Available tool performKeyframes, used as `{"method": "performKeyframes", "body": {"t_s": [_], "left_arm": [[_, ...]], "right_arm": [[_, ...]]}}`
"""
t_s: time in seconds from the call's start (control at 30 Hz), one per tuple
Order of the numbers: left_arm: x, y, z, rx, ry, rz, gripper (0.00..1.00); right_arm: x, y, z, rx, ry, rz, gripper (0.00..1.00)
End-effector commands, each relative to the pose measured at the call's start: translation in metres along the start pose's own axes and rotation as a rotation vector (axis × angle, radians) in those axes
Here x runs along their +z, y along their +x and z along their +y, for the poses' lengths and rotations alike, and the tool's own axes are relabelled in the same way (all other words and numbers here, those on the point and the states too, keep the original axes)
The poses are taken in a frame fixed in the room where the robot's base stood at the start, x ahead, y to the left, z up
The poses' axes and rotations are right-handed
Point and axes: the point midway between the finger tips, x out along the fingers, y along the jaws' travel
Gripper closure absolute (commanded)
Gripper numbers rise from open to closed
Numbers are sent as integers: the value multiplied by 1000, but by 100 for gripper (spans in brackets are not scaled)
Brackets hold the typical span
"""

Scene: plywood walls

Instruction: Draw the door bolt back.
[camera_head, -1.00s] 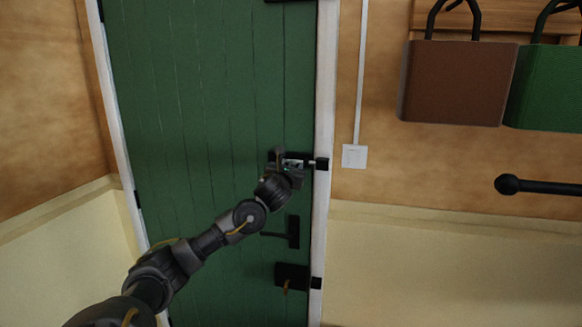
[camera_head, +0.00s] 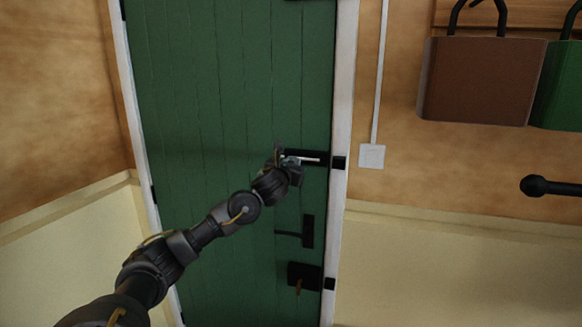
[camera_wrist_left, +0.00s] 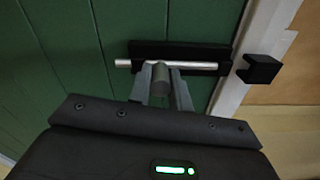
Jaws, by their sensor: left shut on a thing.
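The door bolt is a silver rod (camera_wrist_left: 200,66) on a black plate (camera_wrist_left: 180,50) fixed to the green door (camera_head: 230,100). In the head view the bolt (camera_head: 308,159) lies level near the door's right edge. My left gripper (camera_wrist_left: 161,80) is shut on the bolt's knob, and its fingers hide part of the rod. In the head view the left gripper (camera_head: 285,162) is at the plate's left end. The black keeper (camera_wrist_left: 260,69) is on the white frame, and the rod's right end stops short of it. My right gripper is not in view.
Below the bolt are a black door handle (camera_head: 307,232) and a black lock box (camera_head: 304,275) with a key-like piece hanging.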

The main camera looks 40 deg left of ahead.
Motion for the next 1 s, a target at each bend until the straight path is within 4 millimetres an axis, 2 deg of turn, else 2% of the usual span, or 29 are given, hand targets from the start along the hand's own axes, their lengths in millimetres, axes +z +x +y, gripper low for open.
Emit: {"method": "performKeyframes", "body": {"t_s": [0.3,0.33,0.5,0.8,1.0], "left_arm": [[-1,-1,8,8,0,2,100],[-1,-1,9,9,0,2,78],[-1,-1,8,7,0,2,59],[-2,-3,6,4,1,1,59],[-4,-28,6,4,4,-1,59]], "right_arm": [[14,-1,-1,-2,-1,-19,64],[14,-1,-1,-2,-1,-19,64],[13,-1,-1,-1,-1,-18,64],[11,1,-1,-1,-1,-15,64],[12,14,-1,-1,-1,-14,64]]}}
